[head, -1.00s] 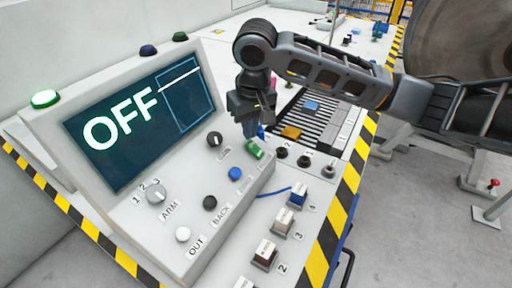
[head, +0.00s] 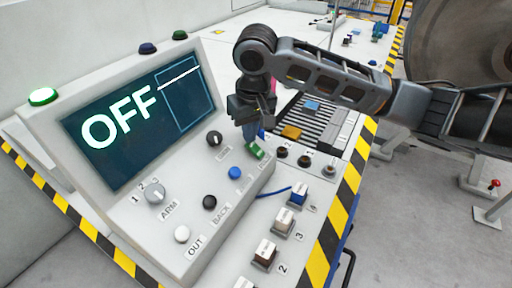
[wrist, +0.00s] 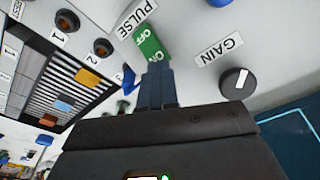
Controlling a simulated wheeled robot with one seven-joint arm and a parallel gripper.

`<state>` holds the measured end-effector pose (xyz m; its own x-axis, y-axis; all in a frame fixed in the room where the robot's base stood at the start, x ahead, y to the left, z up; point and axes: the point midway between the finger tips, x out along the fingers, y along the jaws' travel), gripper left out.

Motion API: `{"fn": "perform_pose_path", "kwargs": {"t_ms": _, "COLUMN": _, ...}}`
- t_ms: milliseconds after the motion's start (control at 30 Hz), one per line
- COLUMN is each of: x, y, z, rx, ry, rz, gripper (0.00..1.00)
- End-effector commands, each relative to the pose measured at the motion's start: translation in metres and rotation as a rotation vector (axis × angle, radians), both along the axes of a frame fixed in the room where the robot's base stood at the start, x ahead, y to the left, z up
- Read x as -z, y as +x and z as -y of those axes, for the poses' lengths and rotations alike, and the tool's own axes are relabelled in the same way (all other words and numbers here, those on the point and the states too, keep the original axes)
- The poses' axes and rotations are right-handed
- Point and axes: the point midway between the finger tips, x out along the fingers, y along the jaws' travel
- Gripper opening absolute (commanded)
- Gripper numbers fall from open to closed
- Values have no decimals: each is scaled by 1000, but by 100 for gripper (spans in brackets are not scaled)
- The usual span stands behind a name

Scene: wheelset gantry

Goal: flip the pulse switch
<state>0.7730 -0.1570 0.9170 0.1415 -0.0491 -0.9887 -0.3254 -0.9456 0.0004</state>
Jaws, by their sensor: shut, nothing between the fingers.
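The pulse switch (wrist: 150,44) is a green rocker marked OFF and ON beside the PULSE label in the wrist view. It also shows on the sloped console face in the head view (head: 257,152), partly covered. My gripper (wrist: 158,68) is shut and empty, its blue fingers pointing at the ON end of the rocker. In the head view my gripper (head: 250,137) is just above and left of the switch. The fingertips overlap the ON end in the wrist view; I cannot tell whether they touch it. The screen (head: 140,110) reads OFF.
The GAIN knob (wrist: 236,82) is close to the switch. An ARM knob (head: 155,193), a blue button (head: 235,173) and other round controls share the console face. A striped panel (head: 318,122) with coloured blocks lies behind. Several labelled switches line the front edge.

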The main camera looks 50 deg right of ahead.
Motion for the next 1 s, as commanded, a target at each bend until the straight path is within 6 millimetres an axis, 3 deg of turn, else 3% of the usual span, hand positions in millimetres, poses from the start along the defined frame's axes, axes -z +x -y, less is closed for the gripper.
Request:
{"fn": "perform_pose_path", "kwargs": {"t_ms": 467, "x": 4, "y": -1, "z": 0, "rx": -1, "ry": 1, "rz": -4, "gripper": 0}}
{"fn": "perform_pose_path", "kwargs": {"t_ms": 1000, "x": -35, "y": 0, "z": -1, "rx": 0, "ry": 1, "rz": -1, "gripper": 0}}
